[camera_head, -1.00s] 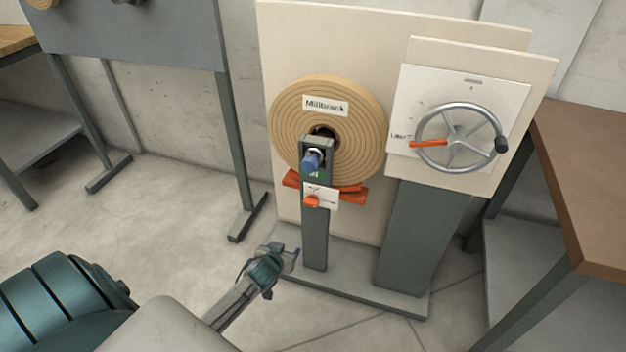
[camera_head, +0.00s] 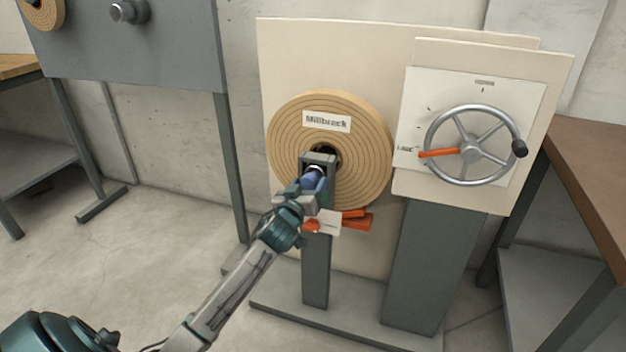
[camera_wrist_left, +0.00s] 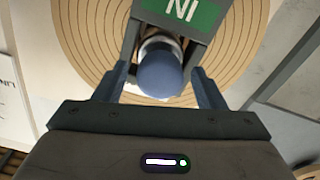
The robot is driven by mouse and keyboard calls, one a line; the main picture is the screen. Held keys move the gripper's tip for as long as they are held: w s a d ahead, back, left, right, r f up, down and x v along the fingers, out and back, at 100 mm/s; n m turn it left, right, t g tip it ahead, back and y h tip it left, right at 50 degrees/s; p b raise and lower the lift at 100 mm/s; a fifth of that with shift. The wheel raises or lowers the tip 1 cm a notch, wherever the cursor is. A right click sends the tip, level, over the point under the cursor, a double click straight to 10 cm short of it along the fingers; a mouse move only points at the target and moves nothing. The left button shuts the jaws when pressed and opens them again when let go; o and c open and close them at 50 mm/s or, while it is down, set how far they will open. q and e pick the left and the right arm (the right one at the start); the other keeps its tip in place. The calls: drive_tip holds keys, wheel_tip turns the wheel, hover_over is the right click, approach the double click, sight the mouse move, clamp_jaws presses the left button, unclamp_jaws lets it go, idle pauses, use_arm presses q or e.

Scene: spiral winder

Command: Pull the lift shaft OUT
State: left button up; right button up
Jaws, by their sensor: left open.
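The lift shaft's blue knob (camera_head: 314,180) sits in the grey upright bracket in front of the tan spiral disc (camera_head: 283,137) labelled "Millbrook". My left gripper (camera_head: 313,192) is at the bracket, its fingers around the knob. In the left wrist view the round blue knob (camera_wrist_left: 160,74) lies between the two spread fingers, with a gap on both sides. A green label reading "IN" upside down (camera_wrist_left: 184,14) is on the bracket beside it. My left gripper (camera_wrist_left: 160,88) is open. My right gripper is not in view.
A handwheel (camera_head: 470,146) with an orange pointer (camera_head: 438,153) is on the panel at right. Orange parts (camera_head: 357,220) and a small white plate (camera_head: 327,222) sit below the disc. A brown-topped table (camera_head: 590,190) stands at far right.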

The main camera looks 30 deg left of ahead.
sight(323, 162)
use_arm(q)
drive_tip(key=shift+x, duration=2.15)
drive_tip(key=shift+c, duration=0.4)
